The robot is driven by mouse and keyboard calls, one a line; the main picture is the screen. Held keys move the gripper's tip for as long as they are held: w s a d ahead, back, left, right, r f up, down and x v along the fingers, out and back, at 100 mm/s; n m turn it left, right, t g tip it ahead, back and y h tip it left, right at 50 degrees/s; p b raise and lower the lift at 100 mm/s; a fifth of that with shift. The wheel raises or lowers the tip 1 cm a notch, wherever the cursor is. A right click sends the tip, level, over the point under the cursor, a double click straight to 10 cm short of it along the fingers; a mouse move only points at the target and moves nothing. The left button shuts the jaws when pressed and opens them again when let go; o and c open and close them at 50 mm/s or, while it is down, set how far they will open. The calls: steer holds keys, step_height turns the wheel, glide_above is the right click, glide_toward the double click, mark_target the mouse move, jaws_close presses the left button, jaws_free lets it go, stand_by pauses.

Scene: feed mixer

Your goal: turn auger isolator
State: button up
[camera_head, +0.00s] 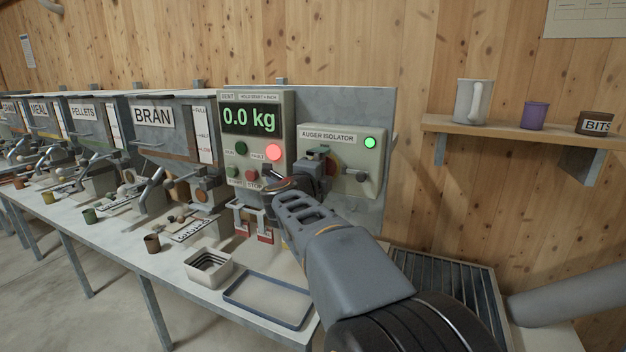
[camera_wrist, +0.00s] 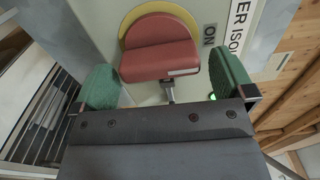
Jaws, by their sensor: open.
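The auger isolator is a grey-green box (camera_head: 358,183) on the wall panel, with a lit green lamp at its upper right. In the head view my gripper (camera_head: 318,168) is in front of the box and hides most of the handle.
Left of the isolator is a control box (camera_head: 257,140) showing "0.0 kg", with a lit red fault lamp. The bench below holds a blue-rimmed tray (camera_head: 268,318) and a square container (camera_head: 208,275). A shelf (camera_head: 520,133) with cups is at the right.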

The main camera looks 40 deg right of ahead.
steer(key=v, duration=1.3)
steer(key=shift+s+b, duration=0.15)
steer(key=shift+b, duration=0.2)
steer(key=shift+a, duration=0.1)
steer(key=w+a+f+n+t+y, duration=0.2)
steer(key=w+a+n+t+y, duration=0.55)
steer(key=a+n+y, duration=0.45)
steer(key=s+a+f+n+g+y+p, duration=0.2)
steer(key=a+f+n+y, duration=0.35)
steer(key=n, duration=0.45)
steer(key=s+f+n+g+p, duration=0.3)
steer(key=s+f+n+g, duration=0.3)
steer(key=s+f+g, duration=0.3)
steer(key=s+d+f+n+g+h+p, duration=0.1)
steer(key=s+d+n+g+h+p, duration=0.1)
steer(key=s+d, duration=0.3)
steer(key=shift+s+f+p, duration=0.25)
steer(key=shift+s+p, duration=0.45)
steer(key=shift+s, duration=0.5)
